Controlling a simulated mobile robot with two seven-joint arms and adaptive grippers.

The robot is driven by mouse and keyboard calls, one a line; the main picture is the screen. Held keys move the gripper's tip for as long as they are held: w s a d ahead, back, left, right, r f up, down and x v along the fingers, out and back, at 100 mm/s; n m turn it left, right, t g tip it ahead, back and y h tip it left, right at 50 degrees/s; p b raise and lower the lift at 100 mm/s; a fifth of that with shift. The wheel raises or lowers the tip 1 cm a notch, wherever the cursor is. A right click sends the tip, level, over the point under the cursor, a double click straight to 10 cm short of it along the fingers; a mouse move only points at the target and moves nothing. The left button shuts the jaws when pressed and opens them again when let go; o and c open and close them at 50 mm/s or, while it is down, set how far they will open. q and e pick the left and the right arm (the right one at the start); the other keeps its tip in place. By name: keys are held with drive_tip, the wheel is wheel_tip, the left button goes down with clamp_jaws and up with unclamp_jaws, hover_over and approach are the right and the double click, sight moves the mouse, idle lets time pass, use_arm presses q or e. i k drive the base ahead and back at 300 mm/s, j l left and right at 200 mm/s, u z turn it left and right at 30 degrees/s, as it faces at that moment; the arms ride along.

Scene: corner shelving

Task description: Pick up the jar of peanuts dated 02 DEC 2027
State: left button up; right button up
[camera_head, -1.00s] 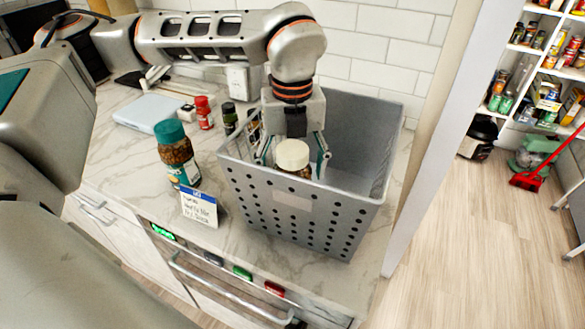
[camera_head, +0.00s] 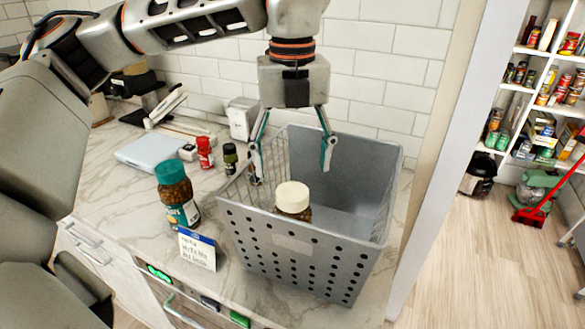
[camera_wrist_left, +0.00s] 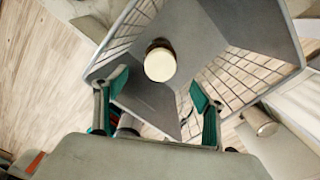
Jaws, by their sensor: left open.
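A jar with a cream lid (camera_head: 293,199) stands inside the grey basket (camera_head: 350,255), near its front wall. Its lid (camera_wrist_left: 159,64) also shows in the left wrist view. A jar with a teal lid (camera_head: 177,195) and brown contents stands on the counter left of the basket. No date is readable on either jar. My left gripper (camera_head: 291,168) is open and empty above the basket, its fingers spread apart; its fingertips (camera_wrist_left: 158,93) show in the wrist view, apart from the cream-lidded jar. My right gripper is not in view.
A red-capped bottle (camera_head: 205,153) and a dark bottle (camera_head: 230,158) stand behind. The white tiled wall is close behind the basket. Stocked shelves (camera_head: 530,90) stand far right.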

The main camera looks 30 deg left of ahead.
sight(174, 189)
drive_tip(key=k, duration=1)
